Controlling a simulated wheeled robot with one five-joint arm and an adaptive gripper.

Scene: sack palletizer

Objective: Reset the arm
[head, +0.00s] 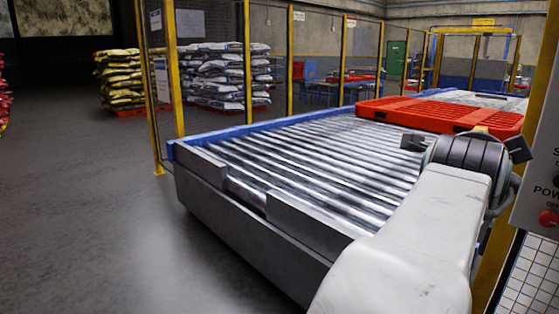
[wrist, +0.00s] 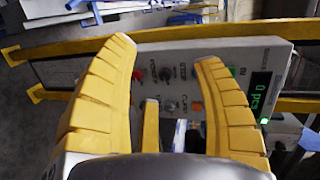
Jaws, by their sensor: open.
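Behind the fingers is a grey control panel (wrist: 215,58) with several knobs and buttons and a lit green display (wrist: 260,85) reading "0 pcs". The fingers hide parts of the panel, and I cannot tell how far they are from it. In the head view my arm reaches forward at the lower right, and the gripper's fingers are not clear there. The panel's edge (head: 545,165) with a red button (head: 548,218) shows at the right.
A roller conveyor (head: 290,165) fills the middle, with a red pallet (head: 445,114) at its far end. Yellow fence posts (head: 247,60) stand along it. Stacked yellow sacks (head: 120,78) and white sacks (head: 215,72) stand behind. The floor at left is clear.

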